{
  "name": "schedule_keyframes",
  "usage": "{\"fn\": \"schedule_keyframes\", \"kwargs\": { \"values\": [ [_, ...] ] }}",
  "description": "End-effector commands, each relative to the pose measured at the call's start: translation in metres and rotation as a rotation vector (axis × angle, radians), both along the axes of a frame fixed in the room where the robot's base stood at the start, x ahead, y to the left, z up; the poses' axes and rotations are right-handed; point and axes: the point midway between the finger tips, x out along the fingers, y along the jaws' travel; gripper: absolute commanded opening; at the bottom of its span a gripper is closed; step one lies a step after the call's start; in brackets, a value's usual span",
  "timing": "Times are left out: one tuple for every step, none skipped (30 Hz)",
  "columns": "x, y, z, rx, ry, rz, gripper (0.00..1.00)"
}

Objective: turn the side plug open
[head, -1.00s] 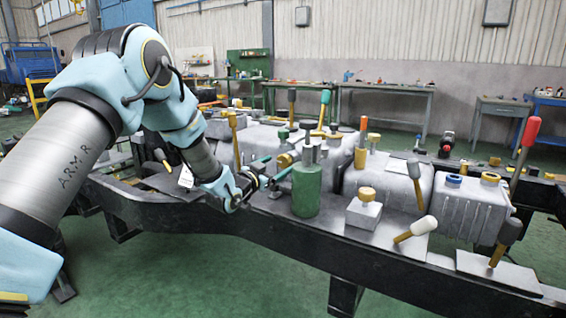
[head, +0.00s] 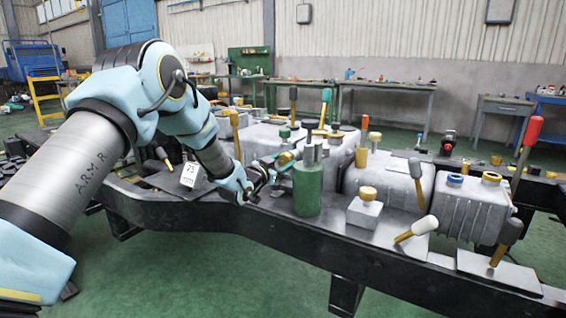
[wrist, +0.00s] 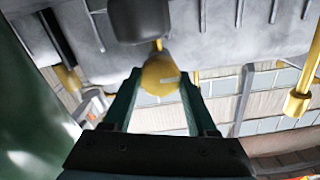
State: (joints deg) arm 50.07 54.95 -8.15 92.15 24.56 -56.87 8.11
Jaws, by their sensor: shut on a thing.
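The side plug is a round yellow cap with a pale mark across its face, seen in the wrist view (wrist: 160,75). It sits between the two green fingers of my gripper (wrist: 160,100), which are shut on it from both sides. In the head view the plug (head: 286,158) shows only as a small yellow patch on the side of a grey tank, partly hidden by my gripper (head: 276,167). My gripper reaches in just left of the green cylinder. How far the plug is turned cannot be told.
The green cylinder (head: 307,188) stands close to the right of my gripper, and its side fills the left of the wrist view (wrist: 30,125). A dark knob (wrist: 140,18) is close above the plug there. Several levers and a yellow-capped block (head: 365,210) stand farther right on the black frame.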

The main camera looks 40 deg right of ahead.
Motion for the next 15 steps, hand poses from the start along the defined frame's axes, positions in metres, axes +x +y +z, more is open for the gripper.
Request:
{"fn": "schedule_keyframes", "kwargs": {
  "values": [
    [0.0,0.0001,0.0,0.0,0.0,0.0,0.43],
    [0.0,0.0001,0.0,0.0,0.0,0.0,0.4],
    [-0.0001,0.0001,0.0,0.0,0.0,0.0,0.35],
    [-0.0001,0.0001,0.0,0.0,0.0,0.0,0.32],
    [-0.0001,0.0001,0.0,0.0,0.0,0.0,0.28],
    [-0.0001,0.0001,0.0,0.0,0.0,0.0,0.24],
    [-0.0001,0.0001,0.0,0.0,0.0,0.0,0.2],
    [-0.0001,0.0001,0.0,0.0,0.0,0.0,0.17],
    [-0.0001,0.0001,-0.0001,0.0,0.0,0.0,0.13],
    [-0.0001,0.0001,0.0,0.0,0.0,0.0,0.09],
    [-0.0001,0.0002,-0.0001,0.0,0.0,0.0,0.06],
    [-0.0001,0.0002,-0.0001,0.0,0.0,0.0,0.02],
    [-0.0001,0.0002,-0.0001,0.0,0.0,0.0,0.02],
    [-0.0001,0.0002,-0.0002,0.0,0.001,0.0,0.02],
    [-0.0001,0.0002,-0.0002,-0.001,0.002,0.0,0.02]
  ]
}}
